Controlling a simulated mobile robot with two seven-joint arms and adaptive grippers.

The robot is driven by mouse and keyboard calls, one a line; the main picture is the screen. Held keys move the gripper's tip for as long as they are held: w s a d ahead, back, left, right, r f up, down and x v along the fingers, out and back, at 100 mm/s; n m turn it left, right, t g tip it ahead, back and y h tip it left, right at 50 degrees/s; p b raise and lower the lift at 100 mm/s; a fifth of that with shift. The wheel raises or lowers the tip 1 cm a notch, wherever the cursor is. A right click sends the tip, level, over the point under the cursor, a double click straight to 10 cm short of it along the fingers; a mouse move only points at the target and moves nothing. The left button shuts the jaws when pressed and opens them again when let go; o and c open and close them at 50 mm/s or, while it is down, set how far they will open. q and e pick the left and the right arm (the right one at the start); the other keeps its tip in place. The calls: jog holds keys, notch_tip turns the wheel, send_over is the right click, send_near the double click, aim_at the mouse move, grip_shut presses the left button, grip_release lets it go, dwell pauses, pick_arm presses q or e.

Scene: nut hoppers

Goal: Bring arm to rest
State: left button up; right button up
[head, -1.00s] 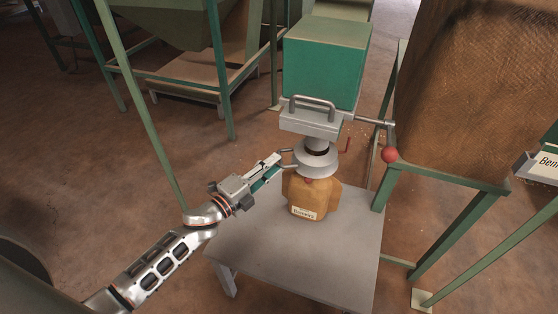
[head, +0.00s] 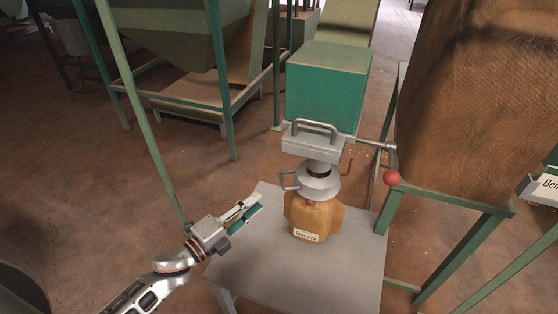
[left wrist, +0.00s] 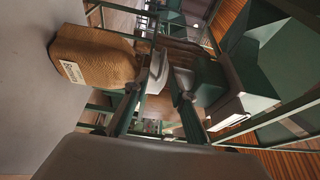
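My left gripper (head: 259,203) is above the left edge of the grey table, a little left of the brown sack, and touches nothing. In the left wrist view its two fingers (left wrist: 155,90) stand apart with nothing between them. The brown sack (head: 325,222), with a white label, stands upright on the table under the round grey spout (head: 318,183). The sack also shows in the left wrist view (left wrist: 95,52). My right gripper is not in view.
The grey table (head: 290,270) has bare room in front of the sack. A green box (head: 325,85) stands above the spout, with a red-knobbed lever (head: 392,178) at right. A large brown bin (head: 475,100) on a green frame is at right. Another green hopper (head: 180,35) stands at back left.

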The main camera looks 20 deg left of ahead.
pick_arm(q)
jog(key=s+d+f+n+g+y+p, duration=0.2)
jog(key=s+f+n, duration=0.3)
jog(key=s+n, duration=0.4)
jog(key=s+d+f+n+g+y+p, duration=0.2)
jog(key=s+f+n+g+p, duration=0.2)
jog(key=s+n, duration=0.5)
jog(key=s+f+p, duration=0.1)
jog(key=s+f, duration=0.1)
jog(key=s, duration=0.2)
jog(key=shift+s+d+f+y, duration=0.15)
jog(key=shift+s+d+y, duration=0.1)
jog(key=shift+y, duration=0.15)
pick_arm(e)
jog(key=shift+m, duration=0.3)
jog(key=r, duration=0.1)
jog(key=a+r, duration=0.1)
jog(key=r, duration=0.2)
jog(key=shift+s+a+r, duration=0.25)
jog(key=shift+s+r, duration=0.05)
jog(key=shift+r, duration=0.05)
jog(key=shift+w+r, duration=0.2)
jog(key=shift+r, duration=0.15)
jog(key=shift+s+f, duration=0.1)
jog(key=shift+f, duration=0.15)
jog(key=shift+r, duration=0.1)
